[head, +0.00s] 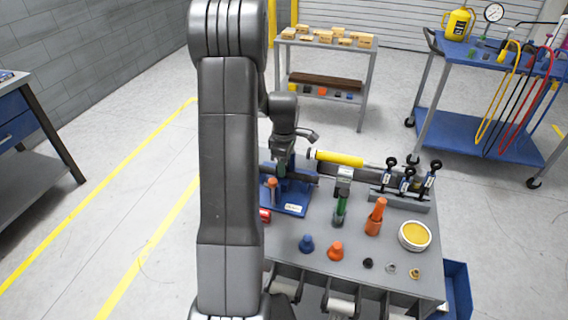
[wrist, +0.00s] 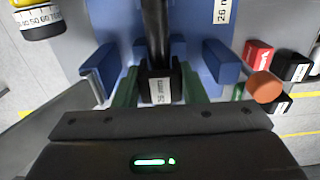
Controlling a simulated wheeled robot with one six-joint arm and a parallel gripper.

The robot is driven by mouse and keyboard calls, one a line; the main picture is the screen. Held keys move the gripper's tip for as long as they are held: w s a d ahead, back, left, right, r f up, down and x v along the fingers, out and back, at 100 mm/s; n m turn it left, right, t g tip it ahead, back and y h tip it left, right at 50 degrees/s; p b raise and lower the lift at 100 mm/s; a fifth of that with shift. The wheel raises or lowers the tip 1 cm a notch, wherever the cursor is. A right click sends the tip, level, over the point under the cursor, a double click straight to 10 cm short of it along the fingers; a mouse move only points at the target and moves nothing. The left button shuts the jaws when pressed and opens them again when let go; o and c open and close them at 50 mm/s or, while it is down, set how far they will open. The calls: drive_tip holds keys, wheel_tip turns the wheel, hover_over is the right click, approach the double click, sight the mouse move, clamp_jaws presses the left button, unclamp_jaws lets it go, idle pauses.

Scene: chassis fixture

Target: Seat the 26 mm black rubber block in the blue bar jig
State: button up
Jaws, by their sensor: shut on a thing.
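The black rubber block (wrist: 158,90) bears a white label and sits between the green fingers of my gripper (wrist: 160,92) in the wrist view. My gripper is shut on it. The blue bar jig (wrist: 190,20) lies below, with a blue upright on each side of the fingers and a plate label reading 26. A long black bar (wrist: 155,30) runs from the block toward the top of the picture. I cannot tell whether the block touches the jig. In the head view, my gripper (head: 283,167) is over the jig (head: 293,208), and the block cannot be made out.
An orange-topped piece (wrist: 264,86) and a red block (wrist: 258,54) are close right of the jig in the wrist view. A yellow-handled tool (head: 338,158) is right of my gripper in the head view.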

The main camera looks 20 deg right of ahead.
drive_tip(key=shift+f+b, duration=0.55)
drive_tip(key=shift+f, duration=0.35)
drive_tip(key=o, duration=1.2)
drive_tip(key=shift+o, duration=0.2)
drive_tip(key=shift+r+p, duration=2.35)
drive_tip(key=shift+r, duration=1.2)
drive_tip(key=shift+f, duration=0.1)
